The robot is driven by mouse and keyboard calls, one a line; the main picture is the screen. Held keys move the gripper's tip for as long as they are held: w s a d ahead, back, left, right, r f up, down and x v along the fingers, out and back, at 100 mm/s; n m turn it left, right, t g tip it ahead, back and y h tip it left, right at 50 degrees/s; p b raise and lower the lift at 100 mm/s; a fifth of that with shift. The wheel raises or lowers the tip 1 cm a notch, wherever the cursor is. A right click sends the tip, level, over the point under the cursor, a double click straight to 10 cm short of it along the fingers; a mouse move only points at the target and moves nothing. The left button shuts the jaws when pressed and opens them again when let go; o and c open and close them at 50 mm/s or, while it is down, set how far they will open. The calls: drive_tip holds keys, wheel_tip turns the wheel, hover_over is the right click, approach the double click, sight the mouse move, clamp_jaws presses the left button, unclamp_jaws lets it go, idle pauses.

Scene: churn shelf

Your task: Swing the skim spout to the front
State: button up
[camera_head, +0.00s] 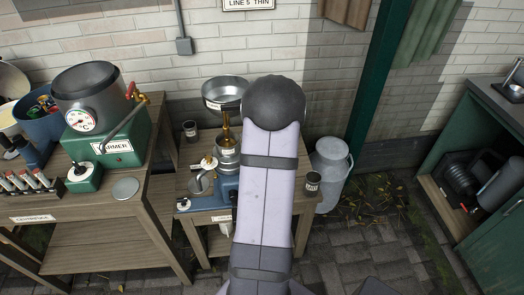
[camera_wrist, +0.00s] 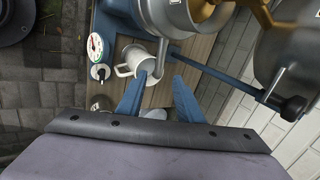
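The cream separator (camera_head: 228,188) stands on a small wooden table, with a blue base, a steel body and a brass part under a wide steel bowl (camera_head: 225,92). My arm covers its right side. In the wrist view, its steel body and spout-like parts (camera_wrist: 195,12) are at the top, beside a brass part (camera_wrist: 258,14). I cannot tell which part is the skim spout. A pale jug (camera_wrist: 135,62) stands by the blue base. My gripper (camera_wrist: 160,76) has its two blue fingers apart, with nothing between them, near the jug. The head view hides it.
A blue crank bar with a black knob (camera_wrist: 292,107) reaches out toward the brick wall. A milk can (camera_head: 331,172) stands right of the table. The warmer (camera_head: 105,140) is on the left bench. A dark cup (camera_head: 312,183) sits at the table's right edge.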

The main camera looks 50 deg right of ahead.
drive_tip(key=x, duration=0.7)
idle(0.3)
drive_tip(key=shift+f, duration=0.15)
clamp_jaws()
